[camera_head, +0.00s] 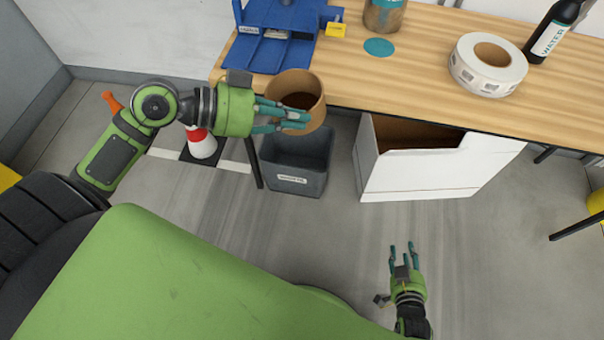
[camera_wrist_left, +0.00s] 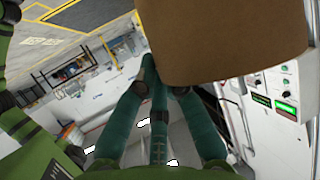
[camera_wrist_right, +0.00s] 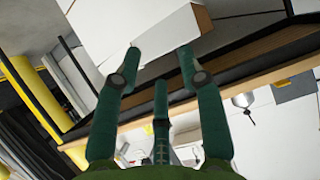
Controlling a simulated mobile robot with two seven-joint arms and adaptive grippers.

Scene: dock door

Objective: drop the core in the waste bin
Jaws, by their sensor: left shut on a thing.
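The core, a brown cardboard tube (camera_head: 312,88), is held by my left gripper (camera_head: 292,118) at its near side. The gripper is shut on its wall, and the core also fills the upper right of the left wrist view (camera_wrist_left: 225,40). The core is in the air, over the back part of the waste bin and in front of the table edge. The waste bin (camera_head: 296,181) is a dark grey open bin with a white label, standing on the floor below. The core hides part of its surroundings. My right gripper (camera_head: 403,252) is open and empty, low over the floor at right.
A wooden table (camera_head: 420,75) carries a blue fixture (camera_head: 273,55), a roll of labels (camera_head: 487,65) and a black water bottle (camera_head: 556,30). A white open carton (camera_head: 430,175) stands right of the bin. A red and white cone (camera_head: 203,146) stands left of it.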

